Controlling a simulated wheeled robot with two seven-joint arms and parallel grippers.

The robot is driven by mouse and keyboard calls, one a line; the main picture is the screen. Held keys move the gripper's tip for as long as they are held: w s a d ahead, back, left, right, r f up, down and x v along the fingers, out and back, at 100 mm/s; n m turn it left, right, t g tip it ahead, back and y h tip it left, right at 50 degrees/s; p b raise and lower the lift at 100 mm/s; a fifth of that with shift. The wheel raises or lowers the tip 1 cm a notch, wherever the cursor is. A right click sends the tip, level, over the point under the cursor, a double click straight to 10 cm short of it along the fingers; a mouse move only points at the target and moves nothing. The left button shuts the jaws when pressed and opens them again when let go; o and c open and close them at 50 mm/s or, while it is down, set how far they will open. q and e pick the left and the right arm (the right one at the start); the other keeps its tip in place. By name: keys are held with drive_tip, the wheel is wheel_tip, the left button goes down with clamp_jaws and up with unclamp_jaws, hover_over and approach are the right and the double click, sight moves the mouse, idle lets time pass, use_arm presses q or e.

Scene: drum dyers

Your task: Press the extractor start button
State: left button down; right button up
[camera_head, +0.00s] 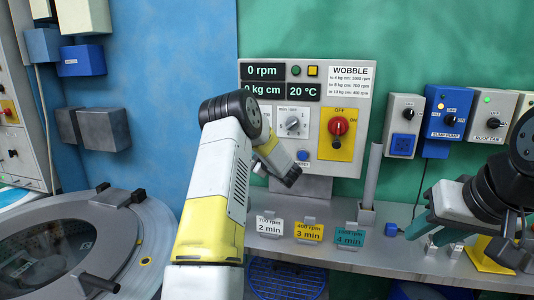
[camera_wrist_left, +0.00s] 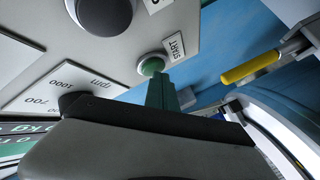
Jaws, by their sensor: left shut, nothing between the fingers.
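The green start button (camera_wrist_left: 151,66), with a START label beside it, shows in the left wrist view. It sits on the pale control panel (camera_head: 286,75), below the dial plate (camera_head: 292,122); the arm hides it in the head view. My left gripper (camera_wrist_left: 160,92) is shut and empty, its green fingertip right at the button's edge. I cannot tell whether they touch. In the head view my left arm covers this area. My right gripper (camera_head: 432,222) hangs over the shelf at right, away from the button; its finger gap is unclear.
A red knob on a yellow plate (camera_head: 336,145) and a blue button (camera_head: 303,155) are on the panel. Several labelled cards (camera_head: 309,231) stand on the shelf (camera_head: 385,255). A round drum lid (camera_head: 60,245) lies at left.

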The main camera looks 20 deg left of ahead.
idle(0.4)
use_arm(q)
drive_tip(key=shift+s+d, duration=0.1)
drive_tip(key=shift+s, duration=0.65)
drive_tip(key=shift+s, duration=0.1)
drive_tip(key=s, duration=0.4)
drive_tip(key=shift+s+d, duration=0.15)
drive_tip(key=shift+s, duration=0.25)
